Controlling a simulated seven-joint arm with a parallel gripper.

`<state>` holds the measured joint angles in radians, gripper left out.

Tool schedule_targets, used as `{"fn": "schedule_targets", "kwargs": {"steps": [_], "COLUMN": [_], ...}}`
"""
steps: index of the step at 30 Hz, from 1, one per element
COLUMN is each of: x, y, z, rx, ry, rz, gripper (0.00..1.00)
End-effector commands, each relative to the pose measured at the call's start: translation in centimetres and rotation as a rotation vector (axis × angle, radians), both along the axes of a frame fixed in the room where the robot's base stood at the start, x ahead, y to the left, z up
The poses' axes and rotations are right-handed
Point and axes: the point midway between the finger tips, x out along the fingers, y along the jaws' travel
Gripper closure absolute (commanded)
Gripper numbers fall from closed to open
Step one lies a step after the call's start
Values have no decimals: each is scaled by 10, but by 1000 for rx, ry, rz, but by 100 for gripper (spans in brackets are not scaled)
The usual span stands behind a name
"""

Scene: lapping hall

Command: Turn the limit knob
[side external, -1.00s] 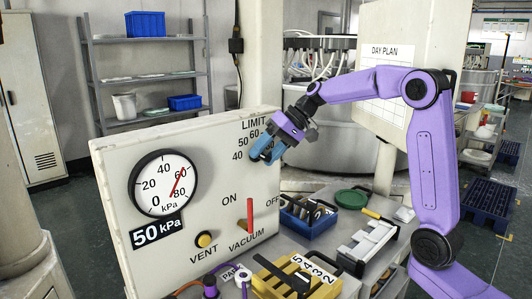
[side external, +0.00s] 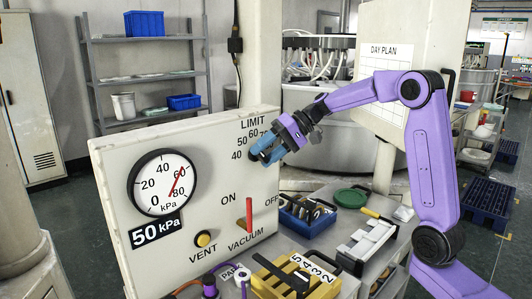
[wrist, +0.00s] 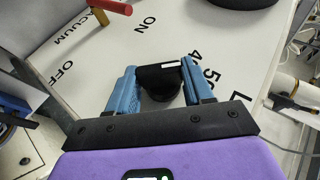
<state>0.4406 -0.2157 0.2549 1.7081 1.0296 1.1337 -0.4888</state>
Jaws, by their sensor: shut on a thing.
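The limit knob (wrist: 160,82) is black with a white mark, and it shows between my fingers in the wrist view. My gripper (wrist: 160,90) has blue fingers and is shut on the knob, one finger on each side. The scale shows 40, 50, 60 and a partly covered 70. The dial gauge (side external: 162,183) has its red needle near 60, above a 50 kPa label.
A red vacuum lever (side external: 249,213) stands upright between ON and OFF, and a yellow vent button (side external: 204,239) is at its left. A blue bin (side external: 307,216), a yellow block rack (side external: 270,290) and a green dish (side external: 351,198) are on the bench.

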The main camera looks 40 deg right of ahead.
Motion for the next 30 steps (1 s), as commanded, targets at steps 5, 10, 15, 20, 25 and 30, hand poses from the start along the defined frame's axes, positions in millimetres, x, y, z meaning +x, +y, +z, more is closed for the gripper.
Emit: {"fn": "schedule_targets", "kwargs": {"steps": [5, 10, 15, 20, 25, 30], "x": [2, 1, 0, -6, -19, -33], "y": [-1, 0, -2, -14, -38, -64], "z": [1, 1, 2, 12, 32, 53], "rx": [-2, -2, -2, -2, -3, -3], "ry": [-5, -3, -3, -6, -7, -6], "rz": [-7, -4, -4, -4, -7, -8], "gripper": [23, 23, 23, 23, 23, 23]}}
